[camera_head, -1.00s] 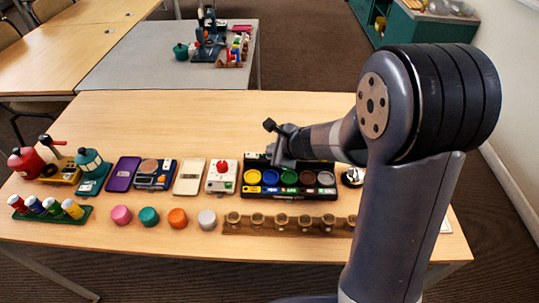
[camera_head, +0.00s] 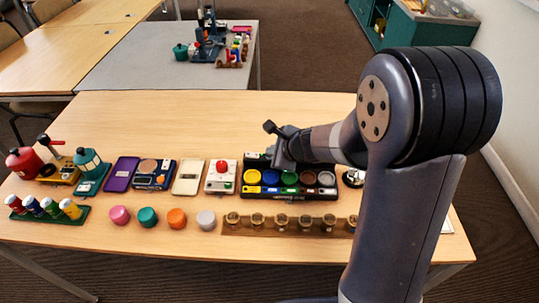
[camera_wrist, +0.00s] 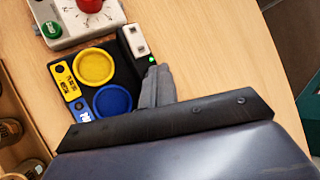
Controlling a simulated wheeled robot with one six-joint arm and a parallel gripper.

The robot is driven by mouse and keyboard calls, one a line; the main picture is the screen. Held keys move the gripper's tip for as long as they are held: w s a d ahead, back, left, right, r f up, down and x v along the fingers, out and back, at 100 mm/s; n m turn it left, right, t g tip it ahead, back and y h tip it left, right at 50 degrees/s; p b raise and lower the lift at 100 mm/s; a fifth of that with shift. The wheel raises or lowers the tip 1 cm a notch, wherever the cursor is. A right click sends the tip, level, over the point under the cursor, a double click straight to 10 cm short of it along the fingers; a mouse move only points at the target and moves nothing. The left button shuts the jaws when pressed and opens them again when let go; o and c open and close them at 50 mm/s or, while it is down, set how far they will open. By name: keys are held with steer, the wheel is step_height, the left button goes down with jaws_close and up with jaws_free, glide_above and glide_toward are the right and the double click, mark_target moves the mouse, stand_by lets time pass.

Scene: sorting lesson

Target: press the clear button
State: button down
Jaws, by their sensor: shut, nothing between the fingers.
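A black sorting unit (camera_head: 290,194) with a row of coloured round wells stands on the table. In the wrist view its yellow well (camera_wrist: 95,67) and blue well (camera_wrist: 112,100) show, with labels beside them. A raised panel with a pale two-part switch or button (camera_wrist: 137,42) and a small lit green lamp (camera_wrist: 151,60) sits at its back end. I cannot read which button is the clear button. My gripper (camera_head: 282,164) is over the back left of the unit. In the wrist view my gripper (camera_wrist: 160,72) is shut and empty, its tips close to the lamp; contact is unclear.
A white box with a red knob (camera_head: 222,166) stands just left of the unit. A wooden rack (camera_head: 262,225) of small cups lies in front. Coloured pucks, a cream tray (camera_head: 188,178) and a purple tray (camera_head: 122,174) are further left. The table behind is clear.

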steer(key=shift+r+p, duration=0.75)
steer(key=shift+r, duration=0.1)
steer(key=shift+r, duration=0.1)
step_height(320, 180, up, 5)
steer(key=p, duration=0.4)
steer(key=shift+s+f, duration=0.1)
steer(key=shift+f, duration=0.1)
stand_by(0.6)
